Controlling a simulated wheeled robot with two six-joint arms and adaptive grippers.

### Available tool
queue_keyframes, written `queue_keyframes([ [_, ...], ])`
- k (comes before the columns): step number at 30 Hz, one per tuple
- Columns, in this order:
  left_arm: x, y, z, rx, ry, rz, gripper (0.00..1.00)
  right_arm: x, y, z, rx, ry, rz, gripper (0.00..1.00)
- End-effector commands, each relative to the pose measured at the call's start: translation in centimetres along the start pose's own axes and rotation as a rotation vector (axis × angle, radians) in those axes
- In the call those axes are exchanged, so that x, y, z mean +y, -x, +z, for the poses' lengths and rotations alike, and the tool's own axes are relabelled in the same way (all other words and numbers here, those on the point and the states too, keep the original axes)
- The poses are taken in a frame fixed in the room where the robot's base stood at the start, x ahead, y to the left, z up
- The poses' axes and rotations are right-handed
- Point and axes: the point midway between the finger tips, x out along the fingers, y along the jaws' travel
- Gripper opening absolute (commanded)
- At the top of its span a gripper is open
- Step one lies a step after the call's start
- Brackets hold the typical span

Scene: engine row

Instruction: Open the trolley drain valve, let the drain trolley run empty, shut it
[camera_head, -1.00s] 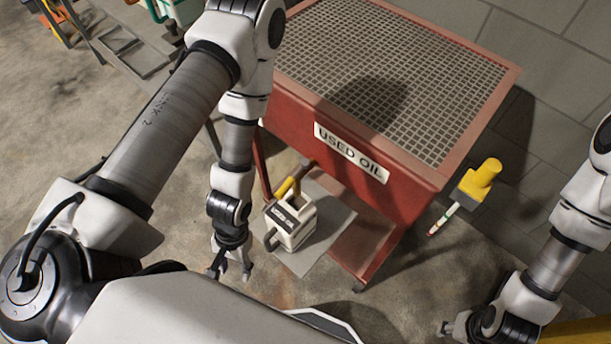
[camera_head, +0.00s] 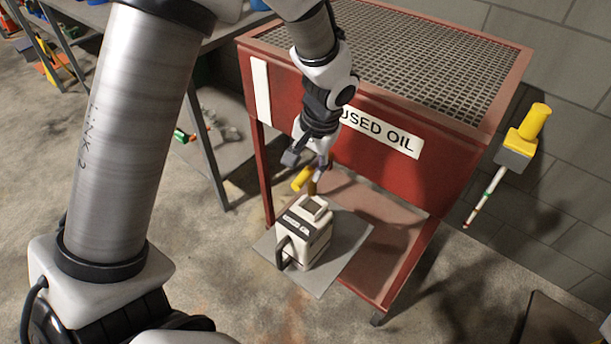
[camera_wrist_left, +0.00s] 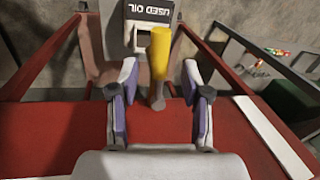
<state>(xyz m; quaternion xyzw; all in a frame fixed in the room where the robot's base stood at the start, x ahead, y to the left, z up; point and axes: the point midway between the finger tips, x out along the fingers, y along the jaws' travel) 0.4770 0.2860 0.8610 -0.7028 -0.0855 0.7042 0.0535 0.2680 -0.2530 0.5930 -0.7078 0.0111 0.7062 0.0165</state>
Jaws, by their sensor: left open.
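The drain trolley (camera_head: 290,117) is a red tank on legs with a grated top and a "USED OIL" label. The drain valve's yellow handle (camera_head: 302,179) is low at its front; in the left wrist view the handle (camera_wrist_left: 160,52) sticks out between the fingers. My left gripper (camera_head: 307,164) is open, with a finger on either side of the handle and visible gaps in the left wrist view (camera_wrist_left: 159,74). A white jug (camera_head: 306,238) stands upright below the valve. Whether the valve is open and whether oil runs cannot be told. My right gripper is out of view.
A yellow and grey fixture with a banded rod (camera_head: 517,148) is right of the trolley, by the block wall. A bench with a lower shelf (camera_head: 222,150) is at left. Front floor is clear.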

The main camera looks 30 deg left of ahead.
Motion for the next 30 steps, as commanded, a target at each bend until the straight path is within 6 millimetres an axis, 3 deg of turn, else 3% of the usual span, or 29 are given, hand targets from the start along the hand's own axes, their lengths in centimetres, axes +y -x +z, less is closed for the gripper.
queue_keyframes([
  [4, 0.0, -2.4, 0.1, -0.003, 0.0, 0.001, 0.47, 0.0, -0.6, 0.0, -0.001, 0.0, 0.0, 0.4],
  [13, 0.0, -2.9, 0.1, -0.001, -0.001, 0.001, 0.47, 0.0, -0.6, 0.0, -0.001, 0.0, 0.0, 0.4],
  [17, 0.0, -2.9, 0.1, -0.001, -0.001, 0.001, 0.01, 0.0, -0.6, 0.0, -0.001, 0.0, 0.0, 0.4],
  [30, 0.3, -2.8, 0.0, -0.009, 0.035, 0.001, 0.0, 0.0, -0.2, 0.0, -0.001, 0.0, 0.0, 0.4],
])
